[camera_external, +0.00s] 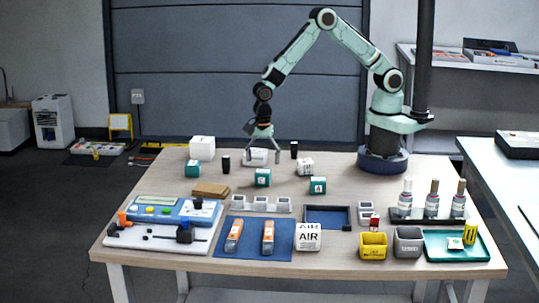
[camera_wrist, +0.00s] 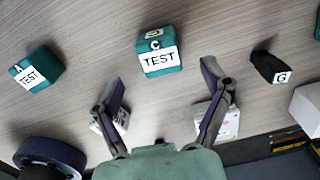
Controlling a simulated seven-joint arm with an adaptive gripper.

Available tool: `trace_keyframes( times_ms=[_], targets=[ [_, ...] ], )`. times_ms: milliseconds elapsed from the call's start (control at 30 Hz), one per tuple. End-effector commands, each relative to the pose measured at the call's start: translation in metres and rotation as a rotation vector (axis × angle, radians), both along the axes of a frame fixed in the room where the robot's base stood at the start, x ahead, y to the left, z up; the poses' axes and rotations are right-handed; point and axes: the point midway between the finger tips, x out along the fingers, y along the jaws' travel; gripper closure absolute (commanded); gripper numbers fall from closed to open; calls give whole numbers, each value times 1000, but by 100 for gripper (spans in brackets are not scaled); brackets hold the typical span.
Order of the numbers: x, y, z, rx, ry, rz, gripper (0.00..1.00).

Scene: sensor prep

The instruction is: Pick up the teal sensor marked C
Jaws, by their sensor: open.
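The teal sensor marked C (camera_wrist: 159,54) is a small block with a white TEST label. It sits on the table in the upper middle of the wrist view, and appears as the middle teal block (camera_external: 263,178) in the external view. My gripper (camera_wrist: 162,82) is open and empty, with fingers spread. In the wrist view the sensor shows beyond the fingertips, roughly centred between them. In the external view my gripper (camera_external: 262,150) is above the table, behind the sensor. Another teal block, marked A (camera_wrist: 38,70), lies to the left in the wrist view.
A black piece marked G (camera_wrist: 272,67) lies right of sensor C in the wrist view. White pieces (camera_wrist: 222,124) show beside and below the fingers. A third teal block (camera_external: 193,169), a white cube (camera_external: 202,148) and a brown block (camera_external: 210,190) stand left in the external view.

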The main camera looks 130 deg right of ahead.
Motion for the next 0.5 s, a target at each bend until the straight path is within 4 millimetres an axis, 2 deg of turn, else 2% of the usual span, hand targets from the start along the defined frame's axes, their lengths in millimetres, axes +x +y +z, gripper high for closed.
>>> trace_keyframes(
  times_ms=[200, 333, 500],
  targets=[
    [-1, 0, -35, 0, 3, 1, 22],
    [0, 0, -45, 0, 1, 1, 22],
    [0, 0, -46, -1, -1, 2, 22]
  ],
)
